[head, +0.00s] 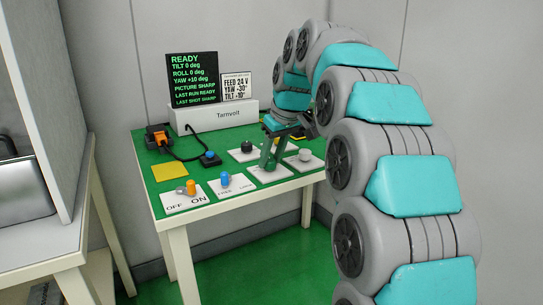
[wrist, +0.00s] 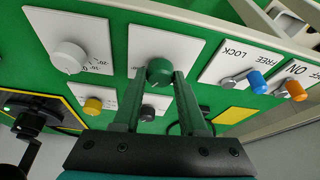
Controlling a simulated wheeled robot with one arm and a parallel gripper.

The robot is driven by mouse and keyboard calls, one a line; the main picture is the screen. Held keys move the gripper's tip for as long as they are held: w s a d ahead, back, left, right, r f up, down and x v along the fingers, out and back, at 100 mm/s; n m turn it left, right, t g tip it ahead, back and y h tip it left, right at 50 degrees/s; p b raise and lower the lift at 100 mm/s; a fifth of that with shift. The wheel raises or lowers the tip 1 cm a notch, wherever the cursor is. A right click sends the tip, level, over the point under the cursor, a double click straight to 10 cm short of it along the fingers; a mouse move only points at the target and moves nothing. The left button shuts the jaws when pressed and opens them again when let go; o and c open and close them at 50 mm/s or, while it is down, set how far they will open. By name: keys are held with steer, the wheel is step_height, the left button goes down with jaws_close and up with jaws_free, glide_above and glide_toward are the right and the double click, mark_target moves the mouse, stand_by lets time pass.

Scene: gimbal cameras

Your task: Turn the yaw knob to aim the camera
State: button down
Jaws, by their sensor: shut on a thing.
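My gripper (wrist: 158,80) is shut on a green knob (wrist: 159,69), with one green finger on each side of it. The knob stands on a white plate (wrist: 146,38); its scale is mostly hidden by the knob and fingers. In the head view my gripper (head: 270,160) reaches down to that plate and hides most of the knob. I cannot read a label naming it the yaw knob. The black screen (head: 192,79) reads READY, tilt 0, roll 0, yaw +10 deg, picture sharp. The white card (head: 237,87) appears to read feed 24 V, yaw -30, tilt -10.
A grey knob (head: 305,155) and a black knob (head: 246,146) stand close by. A yellow knob (wrist: 93,105) is near my fingers. An orange-and-black device (head: 157,136) sits at the back left.

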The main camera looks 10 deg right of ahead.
steer(key=shift+m, duration=0.3)
steer(key=shift+c, duration=2.2)
jaws_free()
steer(key=v, duration=0.7)
steer(key=shift+s+r, duration=0.2)
steer(key=shift+r, duration=0.15)
steer(key=s+f+m+g, duration=0.1)
steer(key=s+f+g, duration=0.1)
steer(key=s+f, duration=0.7)
steer(key=s+f+m+g+h, duration=0.1)
steer(key=s+f+m+g, duration=0.1)
steer(key=s+f, duration=0.8)
steer(key=s+a+f+m+g, duration=0.1)
steer(key=s+f, duration=0.9)
steer(key=s, duration=1)
steer(key=shift+s+f+g+h, duration=0.2)
steer(key=shift+s+g+h, duration=0.2)
